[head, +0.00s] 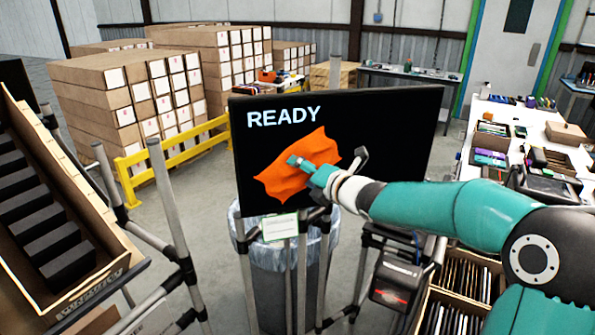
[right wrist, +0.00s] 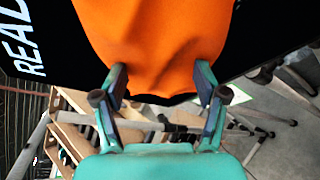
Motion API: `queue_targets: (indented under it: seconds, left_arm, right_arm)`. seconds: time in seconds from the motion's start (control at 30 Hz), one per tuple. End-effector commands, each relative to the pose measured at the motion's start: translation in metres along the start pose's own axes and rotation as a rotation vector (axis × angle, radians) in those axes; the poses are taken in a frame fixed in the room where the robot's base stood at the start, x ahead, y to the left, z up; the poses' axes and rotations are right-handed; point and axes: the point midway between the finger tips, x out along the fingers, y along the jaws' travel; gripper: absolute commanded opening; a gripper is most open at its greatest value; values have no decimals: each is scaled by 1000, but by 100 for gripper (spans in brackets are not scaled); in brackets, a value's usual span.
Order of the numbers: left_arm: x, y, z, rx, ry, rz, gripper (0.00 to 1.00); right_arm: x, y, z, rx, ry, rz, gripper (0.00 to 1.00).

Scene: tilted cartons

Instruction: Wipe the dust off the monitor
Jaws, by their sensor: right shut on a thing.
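A black monitor (head: 400,130) stands in the middle of the head view with "READY" in pale letters at its upper left. An orange cloth (head: 285,180) lies spread against the lower left part of the screen, below the letters. My right gripper (head: 306,166) is at the cloth, in front of the screen, and is shut on it. In the right wrist view the orange cloth (right wrist: 150,45) runs between the two fingers (right wrist: 162,88), with the dark screen behind it. I cannot make out dust on the screen. My left gripper is not in view.
A bin with a clear liner (head: 285,255) stands below the monitor among grey tube frames. A tilted carton with dark dividers (head: 45,215) is at the left. A bench with boxes (head: 515,115) is at the right. Stacked cartons (head: 95,95) stand behind a yellow rail (head: 175,155).

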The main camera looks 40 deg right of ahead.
Motion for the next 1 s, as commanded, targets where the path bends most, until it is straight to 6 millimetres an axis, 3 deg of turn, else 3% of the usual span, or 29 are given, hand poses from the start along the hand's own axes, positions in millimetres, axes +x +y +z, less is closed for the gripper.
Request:
queue_targets:
  seconds: [0.2,1.0]
  left_arm:
    - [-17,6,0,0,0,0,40]
    - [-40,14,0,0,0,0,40]
  right_arm:
    - [-6,-9,17,1,-1,-5,44]
    - [-21,-39,58,1,-4,-2,44]
